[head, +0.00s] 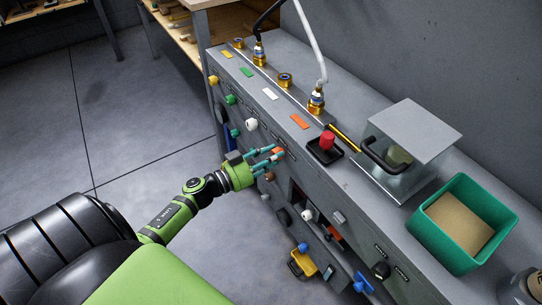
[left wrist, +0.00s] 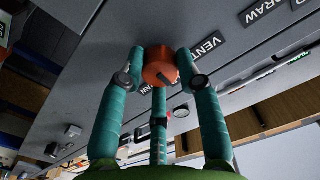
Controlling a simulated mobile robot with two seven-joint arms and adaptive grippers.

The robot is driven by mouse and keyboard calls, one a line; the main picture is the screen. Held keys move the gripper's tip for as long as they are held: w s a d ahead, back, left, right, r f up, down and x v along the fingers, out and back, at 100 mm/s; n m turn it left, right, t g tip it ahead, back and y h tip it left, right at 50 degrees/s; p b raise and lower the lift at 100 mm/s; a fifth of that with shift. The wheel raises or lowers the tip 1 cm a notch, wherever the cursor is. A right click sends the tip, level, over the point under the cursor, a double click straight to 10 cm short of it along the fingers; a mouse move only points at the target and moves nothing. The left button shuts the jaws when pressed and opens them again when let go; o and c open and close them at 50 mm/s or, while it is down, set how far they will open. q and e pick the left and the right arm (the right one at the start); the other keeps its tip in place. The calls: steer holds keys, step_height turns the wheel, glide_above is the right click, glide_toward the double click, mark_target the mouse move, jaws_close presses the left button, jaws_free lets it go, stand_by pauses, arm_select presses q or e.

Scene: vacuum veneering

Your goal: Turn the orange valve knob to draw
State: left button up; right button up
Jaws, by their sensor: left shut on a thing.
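The orange valve knob (head: 278,151) is on the front face of the grey bench. In the left wrist view the knob (left wrist: 158,66) is round, with a short dark mark on its face. My left gripper (head: 272,156) is shut on it, its teal fingers around the knob's sides. A VENT label (left wrist: 199,48) is beside the knob, and a partly covered label (left wrist: 147,88) shows close to the fingers. Another label, reading DRAW (left wrist: 264,12), is farther off. I cannot tell which label the mark points to. My right gripper is not in view.
Yellow (head: 213,80), green (head: 231,99) and white (head: 251,124) knobs line the same face.

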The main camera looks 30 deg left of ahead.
arm_select(q)
steer(key=m, duration=1.1)
steer(key=shift+a+f, duration=0.1)
steer(key=shift+a, duration=0.05)
stand_by(0.6)
steer(key=o, duration=1.1)
steer(key=shift+o, duration=0.2)
